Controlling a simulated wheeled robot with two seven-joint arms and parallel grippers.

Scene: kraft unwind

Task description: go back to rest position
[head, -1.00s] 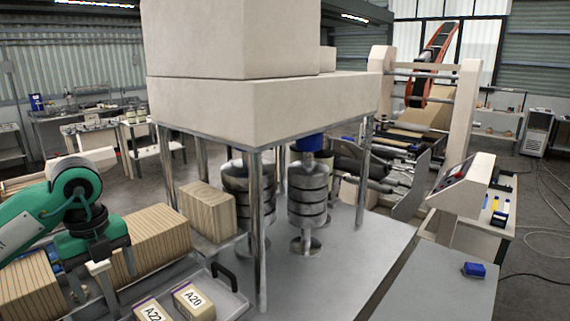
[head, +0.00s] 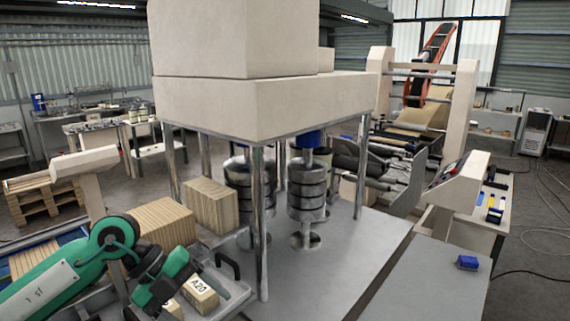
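My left arm (head: 100,255), green with dark joints, comes in at the lower left. Its elbow is raised and its wrist end (head: 165,280) points down in front of the tray of labelled boxes. The fingers cannot be made out, so I cannot tell whether the gripper is open or shut. My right arm and gripper are not in view.
A box marked A20 (head: 200,292) sits close beside the wrist; another is partly hidden by it. Wooden slatted blocks (head: 165,222) lie behind the arm. The press on metal posts (head: 258,225) stands to the right. A blue object (head: 467,262) lies on a grey table.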

